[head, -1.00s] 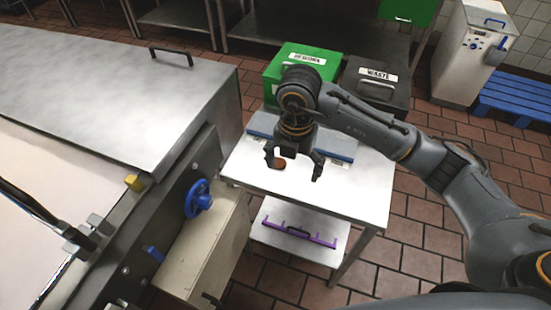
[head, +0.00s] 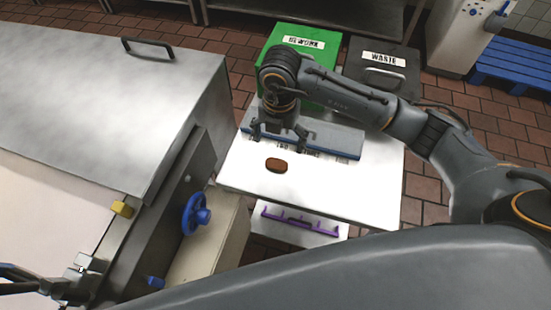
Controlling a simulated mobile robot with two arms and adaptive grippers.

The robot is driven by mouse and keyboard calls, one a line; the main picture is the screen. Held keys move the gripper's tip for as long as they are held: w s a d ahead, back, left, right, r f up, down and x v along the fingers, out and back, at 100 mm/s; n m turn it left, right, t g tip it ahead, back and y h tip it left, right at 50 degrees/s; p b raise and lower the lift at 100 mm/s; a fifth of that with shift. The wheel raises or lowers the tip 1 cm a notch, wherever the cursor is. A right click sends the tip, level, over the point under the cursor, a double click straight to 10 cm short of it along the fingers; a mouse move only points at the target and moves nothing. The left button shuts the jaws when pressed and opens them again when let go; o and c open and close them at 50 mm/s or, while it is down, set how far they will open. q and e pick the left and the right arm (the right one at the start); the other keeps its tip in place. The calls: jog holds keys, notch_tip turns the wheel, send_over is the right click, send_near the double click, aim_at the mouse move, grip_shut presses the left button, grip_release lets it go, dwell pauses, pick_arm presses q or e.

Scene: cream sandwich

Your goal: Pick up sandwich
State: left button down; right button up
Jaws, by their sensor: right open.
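The sandwich (head: 276,166) is a small brown oval. It lies on the white table top, in front of a grey-blue labelled strip. My right gripper (head: 278,143) is open and empty, pointing down over the strip, a little behind the sandwich in the picture. Its fingers are apart from the sandwich.
A green REWORK bin (head: 306,60) and a dark WASTE bin (head: 384,72) stand behind the table (head: 350,192). A steel machine with a blue handwheel (head: 196,213) stands at the left. A purple rack (head: 300,220) lies on the lower shelf. The table's right front is clear.

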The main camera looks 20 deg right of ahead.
send_over(277, 164)
notch_tip(277, 164, down, 4)
jog(key=shift+d+f, duration=0.1)
jog(key=shift+d, duration=0.05)
jog(key=shift+f, duration=0.25)
jog(key=f+p, duration=0.2)
jog(key=shift+a+f, duration=0.2)
jog(key=shift+f, duration=0.15)
notch_tip(277, 164, down, 2)
jog(key=shift+w+f, duration=0.1)
jog(key=shift+f, duration=0.15)
pick_arm(q)
jog(key=shift+s+r, duration=0.95)
jog(key=shift+r, duration=0.25)
pick_arm(e)
jog(key=c, duration=0.9)
